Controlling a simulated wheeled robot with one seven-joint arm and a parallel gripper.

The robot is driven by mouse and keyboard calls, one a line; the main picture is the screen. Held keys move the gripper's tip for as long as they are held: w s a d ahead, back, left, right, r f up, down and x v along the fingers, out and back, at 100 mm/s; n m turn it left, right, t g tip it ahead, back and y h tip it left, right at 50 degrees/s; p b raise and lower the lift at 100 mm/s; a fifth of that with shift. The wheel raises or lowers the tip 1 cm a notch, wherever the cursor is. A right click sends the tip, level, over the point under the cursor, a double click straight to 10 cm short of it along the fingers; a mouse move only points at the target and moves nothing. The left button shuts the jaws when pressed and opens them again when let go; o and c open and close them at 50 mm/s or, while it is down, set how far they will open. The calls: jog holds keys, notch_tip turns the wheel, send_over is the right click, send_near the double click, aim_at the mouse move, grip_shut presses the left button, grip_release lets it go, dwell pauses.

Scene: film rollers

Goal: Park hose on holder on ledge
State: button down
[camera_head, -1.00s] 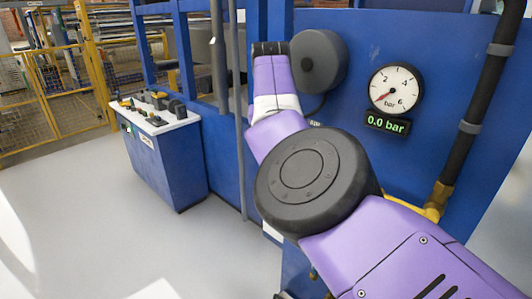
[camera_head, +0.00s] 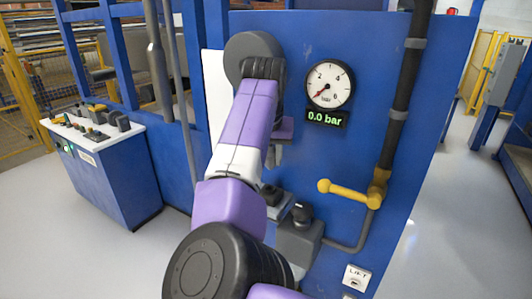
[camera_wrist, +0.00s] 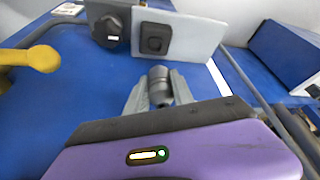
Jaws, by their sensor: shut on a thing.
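My gripper (camera_wrist: 158,80) has its two grey fingers on either side of a dark grey cylindrical hose end (camera_wrist: 158,88) in the wrist view and is shut on it. In the head view the gripper (camera_head: 273,155) is partly hidden behind my arm, in front of the blue panel and above the ledge. The light grey ledge (camera_wrist: 190,40) carries a black square holder (camera_wrist: 154,39) with a dark opening, ahead of the fingers and apart from the hose end. The holder also shows in the head view (camera_head: 270,194). The rest of the hose is not clearly visible.
A grey block with a black round fitting (camera_head: 301,213) stands beside the holder. A gauge (camera_head: 330,86) reads 0.0 bar.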

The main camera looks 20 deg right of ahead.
jog(key=shift+f, duration=3.25)
jog(key=shift+p, duration=1.3)
jog(key=shift+f, duration=0.45)
jog(key=c, duration=1)
grip_release()
jog(key=b+v, duration=0.1)
jog(key=v, duration=0.6)
jog(key=shift+s+a+r, duration=0.1)
jog(key=shift+a+r, duration=0.15)
jog(key=shift+r, duration=0.05)
